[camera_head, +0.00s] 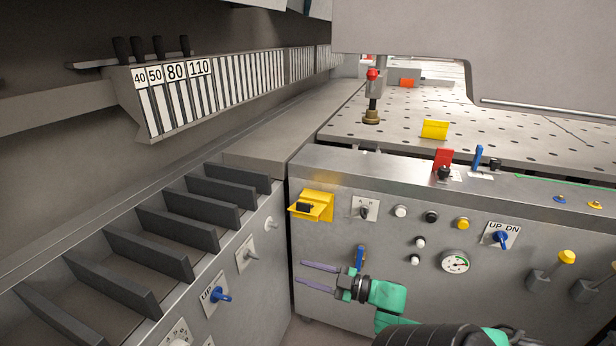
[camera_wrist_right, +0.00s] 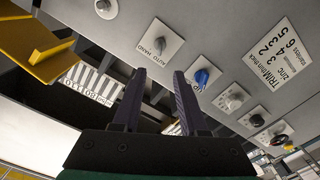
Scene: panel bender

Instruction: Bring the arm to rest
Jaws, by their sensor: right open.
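My right gripper (camera_head: 318,276) is in the lower middle of the head view, with its teal arm coming in from the lower right. Its two purple fingers are spread apart with nothing between them. They point left, in front of the grey control panel. In the right wrist view the open fingers (camera_wrist_right: 160,98) point up toward a panel with an AUTO/HAND switch (camera_wrist_right: 161,42) and a blue knob (camera_wrist_right: 202,77). Neither finger visibly holds anything. My left gripper is not in view.
The panel bender's front panel (camera_head: 400,270) carries a yellow bracket (camera_head: 318,205), buttons, a gauge (camera_head: 455,262) and an UP DN switch (camera_head: 501,238). Dark slotted dividers (camera_head: 150,258) line the left. A perforated table (camera_head: 500,120) lies behind. A floor gap (camera_head: 290,328) shows between the panels.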

